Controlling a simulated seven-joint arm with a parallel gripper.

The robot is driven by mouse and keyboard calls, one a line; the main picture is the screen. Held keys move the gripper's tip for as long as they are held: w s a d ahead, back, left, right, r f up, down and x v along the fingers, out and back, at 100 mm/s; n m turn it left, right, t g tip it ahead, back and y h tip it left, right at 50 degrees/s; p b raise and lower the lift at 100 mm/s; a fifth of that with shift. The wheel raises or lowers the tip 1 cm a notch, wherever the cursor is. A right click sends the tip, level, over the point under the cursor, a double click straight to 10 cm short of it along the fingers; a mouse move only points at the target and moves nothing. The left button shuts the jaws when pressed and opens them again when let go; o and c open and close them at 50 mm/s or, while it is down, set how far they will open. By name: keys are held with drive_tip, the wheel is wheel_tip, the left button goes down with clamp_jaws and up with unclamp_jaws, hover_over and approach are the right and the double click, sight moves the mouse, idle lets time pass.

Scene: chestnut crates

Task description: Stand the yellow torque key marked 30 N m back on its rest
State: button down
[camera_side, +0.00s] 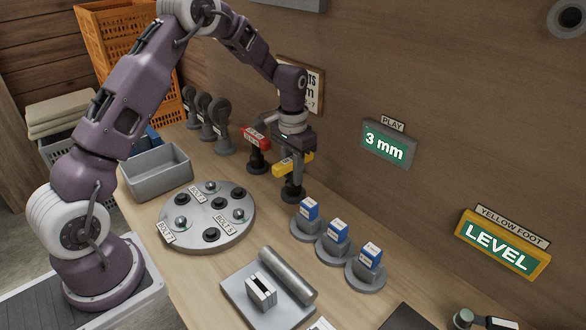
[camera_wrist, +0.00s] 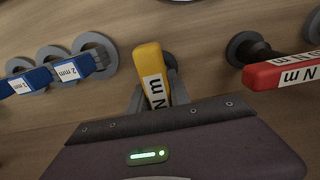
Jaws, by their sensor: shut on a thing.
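The yellow torque key (camera_side: 294,163) is between the fingers of my gripper (camera_side: 296,160), which is shut on it. It sits right above a black round rest (camera_side: 293,194) near the back wall. I cannot tell whether it touches the rest or hangs just over it. In the wrist view the yellow key (camera_wrist: 148,62) shows a white label reading "N m"; its number is hidden. One grey finger shows on each side of it.
A red key (camera_side: 257,138) stands on a black rest to the left. Blue gauges (camera_side: 337,232) on grey round stands are at the right. A grey disc with bolts (camera_side: 206,244), a grey bin (camera_side: 157,189) and a plate with a cylinder (camera_side: 288,274) lie in front. Wall signs read "3 mm" and "LEVEL".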

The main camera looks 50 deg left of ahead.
drive_tip(key=c, duration=1.1)
unclamp_jaws()
drive_tip(key=shift+f, duration=0.1)
wheel_tip(320, 180, up, 7)
drive_tip(key=s+d+r+t, duration=0.2)
drive_tip(key=s+d+r, duration=0.2)
drive_tip(key=s+r, duration=0.45)
drive_tip(key=s+d+r+t, duration=0.2)
drive_tip(key=s+d+r, duration=0.1)
drive_tip(key=s+r, duration=0.55)
drive_tip(key=shift+t, duration=0.8)
drive_tip(key=s+d, duration=0.1)
drive_tip(key=s, duration=0.3)
drive_tip(key=s+f, duration=0.1)
drive_tip(key=s, duration=0.4)
drive_tip(key=s+d+f, duration=0.1)
drive_tip(key=s, duration=0.3)
drive_tip(key=shift+s+d+f, duration=0.1)
drive_tip(key=shift+s+d, duration=0.05)
drive_tip(key=shift+d, duration=0.2)
